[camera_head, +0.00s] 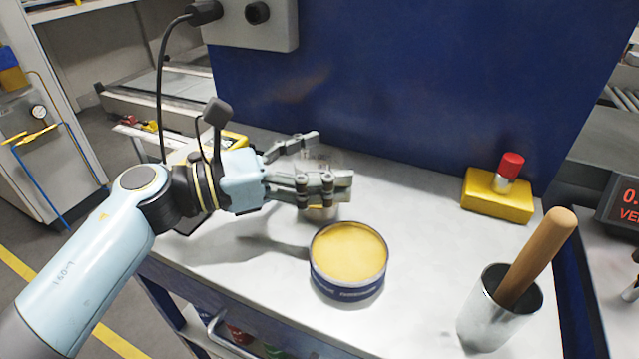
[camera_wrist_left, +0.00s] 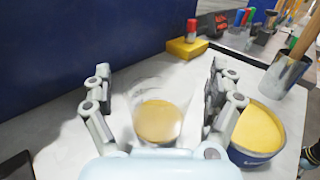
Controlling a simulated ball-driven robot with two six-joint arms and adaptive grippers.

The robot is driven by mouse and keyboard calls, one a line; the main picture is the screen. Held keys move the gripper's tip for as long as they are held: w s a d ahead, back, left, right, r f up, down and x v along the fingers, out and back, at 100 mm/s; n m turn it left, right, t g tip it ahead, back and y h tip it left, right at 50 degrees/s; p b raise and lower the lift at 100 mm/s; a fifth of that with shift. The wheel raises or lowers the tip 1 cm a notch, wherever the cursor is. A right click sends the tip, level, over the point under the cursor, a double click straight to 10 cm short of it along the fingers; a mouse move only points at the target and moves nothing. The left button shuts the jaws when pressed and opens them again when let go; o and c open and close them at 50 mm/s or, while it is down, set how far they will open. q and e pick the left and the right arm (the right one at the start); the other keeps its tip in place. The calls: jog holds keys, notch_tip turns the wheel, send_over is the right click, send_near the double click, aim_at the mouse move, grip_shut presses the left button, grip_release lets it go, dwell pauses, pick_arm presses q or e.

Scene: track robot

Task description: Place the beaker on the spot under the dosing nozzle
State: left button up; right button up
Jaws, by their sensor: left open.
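The clear beaker (camera_wrist_left: 158,120) stands upright on the light tabletop with a yellow substance in its bottom. In the head view the beaker (camera_head: 318,213) is mostly hidden behind my left fingers. My left gripper (camera_head: 330,160) is open, one finger on each side of the beaker. In the left wrist view the left gripper (camera_wrist_left: 160,72) shows gaps between both fingers and the beaker. I cannot make out the dosing nozzle or the spot under it. My right gripper is not in view.
A blue tin (camera_head: 347,288) of yellow material stands close in front of the beaker. A metal cup (camera_head: 480,318) with a wooden-handled tool is at front right. A yellow block (camera_head: 490,203) with a red-topped piece sits against the blue panel (camera_head: 420,90). The tabletop between is clear.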

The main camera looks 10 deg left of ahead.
pick_arm(q)
jog(key=shift+a, duration=0.1)
jog(key=shift+c, duration=0.2)
jog(key=c, duration=1.3)
jog(key=shift+r, duration=0.2)
